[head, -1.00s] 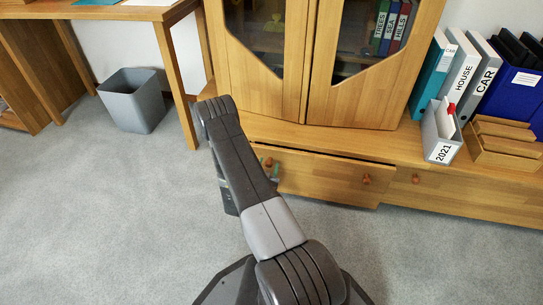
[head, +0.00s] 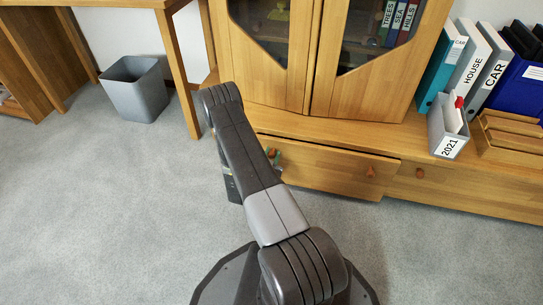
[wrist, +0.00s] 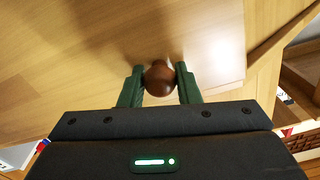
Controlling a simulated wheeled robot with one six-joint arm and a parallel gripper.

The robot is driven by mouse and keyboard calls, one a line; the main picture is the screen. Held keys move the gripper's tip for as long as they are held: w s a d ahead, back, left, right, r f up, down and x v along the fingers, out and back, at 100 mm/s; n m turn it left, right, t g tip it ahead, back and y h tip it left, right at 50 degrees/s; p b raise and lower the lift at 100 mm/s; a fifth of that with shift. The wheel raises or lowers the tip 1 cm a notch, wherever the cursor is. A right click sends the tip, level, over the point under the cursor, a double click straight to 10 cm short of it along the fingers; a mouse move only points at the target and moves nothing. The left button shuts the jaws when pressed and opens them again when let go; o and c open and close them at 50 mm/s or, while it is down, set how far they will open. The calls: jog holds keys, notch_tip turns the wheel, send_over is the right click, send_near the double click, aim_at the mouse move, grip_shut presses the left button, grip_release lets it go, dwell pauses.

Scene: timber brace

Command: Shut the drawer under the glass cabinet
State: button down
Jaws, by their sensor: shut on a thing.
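The wooden drawer (head: 325,172) sits under the glass cabinet (head: 345,95) in the head view and stands partly out, with its front ahead of the fixed panel at right. Its right round knob (head: 370,171) is free. My gripper (head: 273,155) is at the drawer's left end, mostly hidden behind my arm. In the wrist view, the green fingers of my gripper (wrist: 159,85) are shut on the brown left knob (wrist: 158,77), one on each side. The pale drawer front (wrist: 90,75) fills much of that view.
A grey waste bin (head: 135,90) stands on the carpet at left, beside a desk leg (head: 188,100). Binders (head: 465,65), a grey box marked 2021 (head: 448,140) and a wooden tray (head: 508,140) stand on the low unit at right. The carpet before the drawer is clear.

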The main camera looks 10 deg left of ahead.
aim_at(275, 149)
jog(key=w, duration=0.4)
jog(key=shift+d, duration=0.1)
jog(key=shift+w, duration=0.2)
jog(key=c, duration=1.1)
grip_release()
jog(key=shift+w+r, duration=0.1)
jog(key=shift+s+d, duration=0.1)
jog(key=shift+s, duration=0.45)
jog(key=s+a+p, duration=0.1)
jog(key=s+p, duration=0.3)
jog(key=s, duration=0.9)
